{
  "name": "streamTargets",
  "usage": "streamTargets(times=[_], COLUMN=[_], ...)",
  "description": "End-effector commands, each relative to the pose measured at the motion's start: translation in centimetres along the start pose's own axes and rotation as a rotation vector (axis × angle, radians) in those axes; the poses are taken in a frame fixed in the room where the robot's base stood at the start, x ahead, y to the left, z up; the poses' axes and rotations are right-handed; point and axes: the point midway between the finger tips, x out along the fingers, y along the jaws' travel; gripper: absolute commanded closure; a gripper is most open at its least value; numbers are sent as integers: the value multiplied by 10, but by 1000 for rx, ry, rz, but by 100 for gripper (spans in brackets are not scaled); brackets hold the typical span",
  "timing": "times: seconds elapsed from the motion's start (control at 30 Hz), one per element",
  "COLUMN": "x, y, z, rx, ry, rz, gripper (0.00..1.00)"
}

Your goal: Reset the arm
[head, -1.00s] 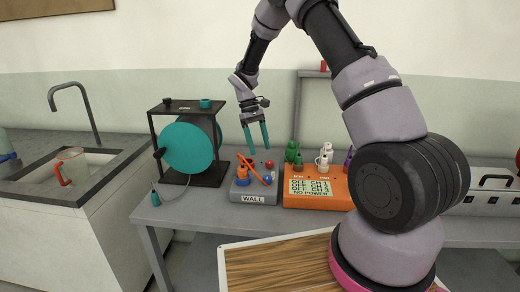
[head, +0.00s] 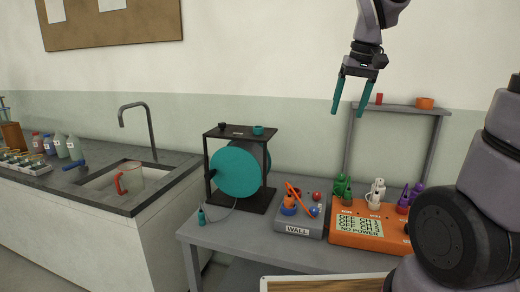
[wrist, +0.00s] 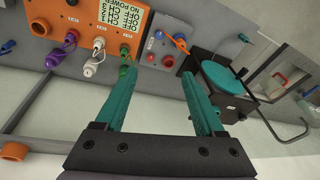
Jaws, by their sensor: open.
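My gripper (head: 351,97) is open and empty in the head view. Its teal fingers point down, high above the bench and in front of the pale wall, near the left end of a raised shelf. In the wrist view my gripper (wrist: 155,95) shows two teal fingers spread apart with nothing between them. My arm comes down from the top of the head view, and more of it stands at the right edge.
The bench (head: 240,235) holds a teal-disc reel (head: 237,172), a grey WALL box (head: 298,231) and an orange unit (head: 350,241) reading NO POWER, with coloured plugs. A grey shelf frame (head: 437,150) stands behind. A sink (head: 105,190) is at left.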

Motion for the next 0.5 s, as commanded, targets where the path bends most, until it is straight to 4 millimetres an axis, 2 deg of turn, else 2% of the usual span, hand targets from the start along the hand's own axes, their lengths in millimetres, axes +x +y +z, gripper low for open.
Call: streamTargets(times=[0.03, 0.2, 0.4, 0.5], x=[-16, -49, -68, -71], y=[3, 11, 16, 17], z=[13, 57, 98, 108], rx=[34, 151, 256, 285], ry=[49, 191, 317, 351], rz=[-15, -73, -133, -151], gripper=[29, 29, 29, 29])
